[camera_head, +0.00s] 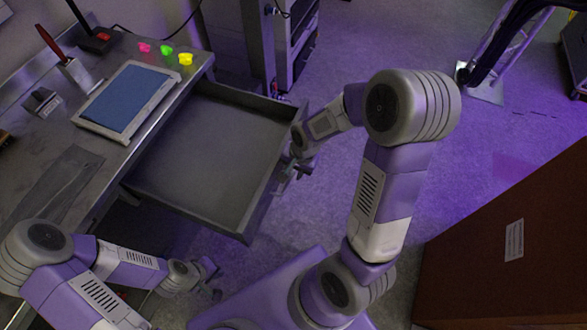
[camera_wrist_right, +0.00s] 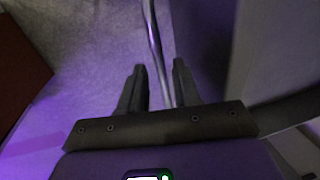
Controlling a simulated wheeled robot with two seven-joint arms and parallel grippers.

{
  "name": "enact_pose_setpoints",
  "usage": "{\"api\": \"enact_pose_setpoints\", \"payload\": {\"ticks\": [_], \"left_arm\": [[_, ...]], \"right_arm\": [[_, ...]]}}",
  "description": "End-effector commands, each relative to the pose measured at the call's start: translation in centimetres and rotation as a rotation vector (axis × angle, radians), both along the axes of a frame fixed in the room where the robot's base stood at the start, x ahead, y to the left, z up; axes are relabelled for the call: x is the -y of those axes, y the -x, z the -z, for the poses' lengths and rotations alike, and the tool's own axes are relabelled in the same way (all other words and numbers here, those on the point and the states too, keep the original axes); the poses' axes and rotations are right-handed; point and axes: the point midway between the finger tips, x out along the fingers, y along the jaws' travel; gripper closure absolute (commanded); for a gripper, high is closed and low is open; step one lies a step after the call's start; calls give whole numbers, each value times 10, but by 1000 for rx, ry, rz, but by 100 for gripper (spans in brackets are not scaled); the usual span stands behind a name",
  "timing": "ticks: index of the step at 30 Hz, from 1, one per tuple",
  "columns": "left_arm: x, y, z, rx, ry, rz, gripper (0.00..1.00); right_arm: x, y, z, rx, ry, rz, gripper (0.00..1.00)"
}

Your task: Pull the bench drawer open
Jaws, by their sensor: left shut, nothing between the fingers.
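The bench drawer (camera_head: 215,150) is a grey metal box, pulled well out from the bench (camera_head: 62,172), and its visible inside is empty. My right gripper (camera_head: 283,188) is at the outer face of the drawer front, by the handle. In the right wrist view its two fingers (camera_wrist_right: 158,68) stand apart, with the thin metal handle bar (camera_wrist_right: 154,35) running between them and gaps visible on both sides. Whether a finger touches the bar cannot be told. My left gripper (camera_head: 213,282) is shut and empty, low in front of the bench, apart from the drawer.
On the bench lie a blue-faced panel (camera_head: 125,98), a cup with a red-handled tool (camera_head: 75,73) and pink, green and yellow pieces (camera_head: 185,59). A brown box (camera_head: 510,250) stands at the right. A metal rack (camera_head: 290,45) stands behind the drawer.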

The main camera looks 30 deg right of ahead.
Motion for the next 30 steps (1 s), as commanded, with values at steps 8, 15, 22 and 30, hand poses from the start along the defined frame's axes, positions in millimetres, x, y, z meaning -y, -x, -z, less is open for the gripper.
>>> {"api": "enact_pose_setpoints", "payload": {"ticks": [8, 15, 22, 30], "left_arm": [[0, 0, 0, 0, 0, 0, 100], [0, 0, -12, 0, 0, 0, 100], [0, 0, -26, 0, 0, 0, 100], [0, 0, -29, 0, 0, 0, 100]], "right_arm": [[0, 0, 0, 1, -1, 0, 62], [3, 2, -27, 5, 0, 1, 62], [7, 9, -63, 4, 1, 1, 62], [9, 12, -75, 0, 0, -1, 62]]}}
